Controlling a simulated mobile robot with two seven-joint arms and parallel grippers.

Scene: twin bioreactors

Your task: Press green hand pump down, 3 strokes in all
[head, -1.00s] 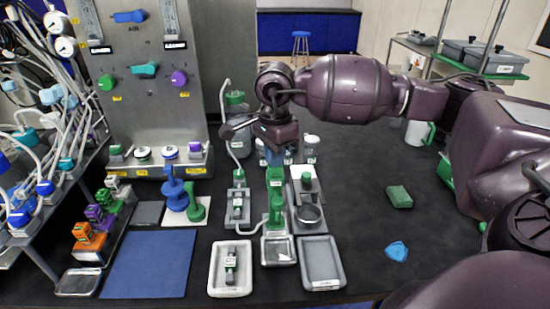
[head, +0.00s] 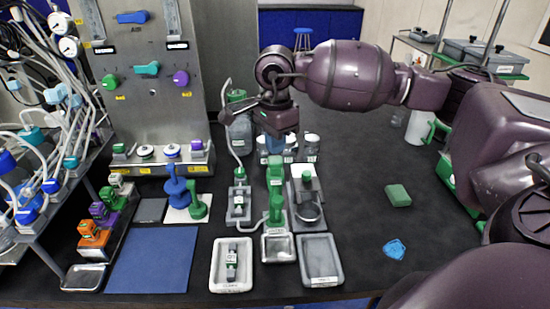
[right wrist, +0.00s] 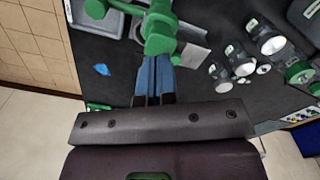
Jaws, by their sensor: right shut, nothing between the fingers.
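The green hand pump (head: 276,207) stands upright near the middle of the bench, behind a small metal tray. Its green head (head: 275,172) is directly below my right gripper (head: 274,156) in the head view. My right gripper is shut and empty, its blue fingers pointing down. In the right wrist view the closed fingers (right wrist: 156,62) end at the green pump (right wrist: 160,38) and partly overlap it. I cannot tell whether they touch it or hang just above it. My left gripper is not in view.
A grey stand with a ring (head: 308,210) is close on the pump's right. A grey fixture (head: 238,207) with a hose is on its left. Jars (head: 311,146) stand behind. A green block (head: 397,195) and a blue piece (head: 394,249) lie on open bench at right.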

